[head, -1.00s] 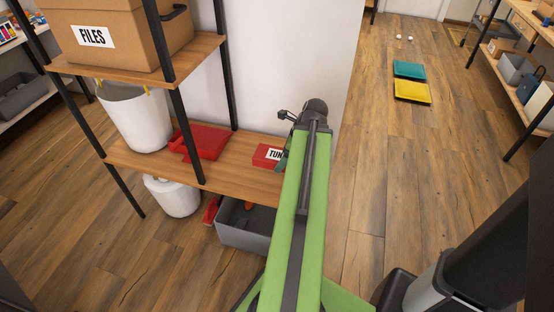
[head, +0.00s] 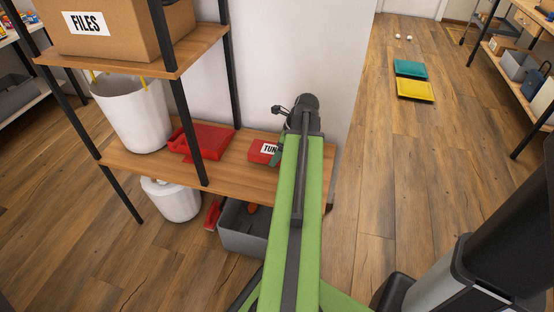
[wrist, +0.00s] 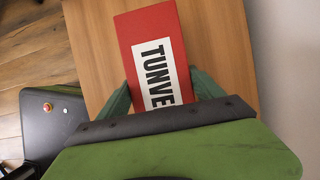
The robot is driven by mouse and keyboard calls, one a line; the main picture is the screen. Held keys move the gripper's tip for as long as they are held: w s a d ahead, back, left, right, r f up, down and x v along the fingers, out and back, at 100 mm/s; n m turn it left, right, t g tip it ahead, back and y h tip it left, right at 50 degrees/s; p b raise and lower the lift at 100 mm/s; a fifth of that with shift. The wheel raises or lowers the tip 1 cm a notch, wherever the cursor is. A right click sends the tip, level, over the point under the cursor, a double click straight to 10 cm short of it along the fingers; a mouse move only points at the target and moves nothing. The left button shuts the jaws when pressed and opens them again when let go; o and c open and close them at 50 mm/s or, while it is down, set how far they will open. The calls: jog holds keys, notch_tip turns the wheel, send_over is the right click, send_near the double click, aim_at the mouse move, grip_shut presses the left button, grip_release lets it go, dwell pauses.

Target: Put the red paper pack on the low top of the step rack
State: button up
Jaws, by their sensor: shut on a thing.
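The red paper pack, with a white label reading "TUNVE", shows in the head view (head: 256,147) and fills the upper middle of the wrist view (wrist: 143,24). My gripper (head: 276,155) is shut on the pack, with a green finger on either side of its near end in the wrist view (wrist: 162,88). The step rack's low top (head: 232,178) is a wooden board; it lies beneath the pack in the wrist view (wrist: 92,45). I cannot tell whether the pack touches the board. My arm hides part of the pack and the board's right part in the head view.
A red case (head: 208,139) and a white bin (head: 132,115) stand left on the low board. A higher shelf (head: 190,55) bears a FILES box (head: 120,30). A black post (head: 188,135) stands in front. Below are a grey crate (head: 240,232) and a white tub (head: 170,198).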

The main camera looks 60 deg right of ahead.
notch_tip(320, 180, down, 4)
jog(key=b, duration=0.2)
jog(key=shift+r+b, duration=0.2)
jog(key=shift+b, duration=0.1)
jog(key=shift+w+r, duration=0.1)
jog(key=shift+r, duration=0.05)
jog(key=o, duration=1.9)
jog(key=shift+r+p, duration=0.25)
jog(key=shift+p, duration=0.15)
jog(key=p+v, duration=1)
jog(key=v, duration=0.1)
jog(key=shift+d+r+p, duration=0.1)
jog(key=shift+r+p, duration=0.3)
jog(key=shift+f, duration=0.15)
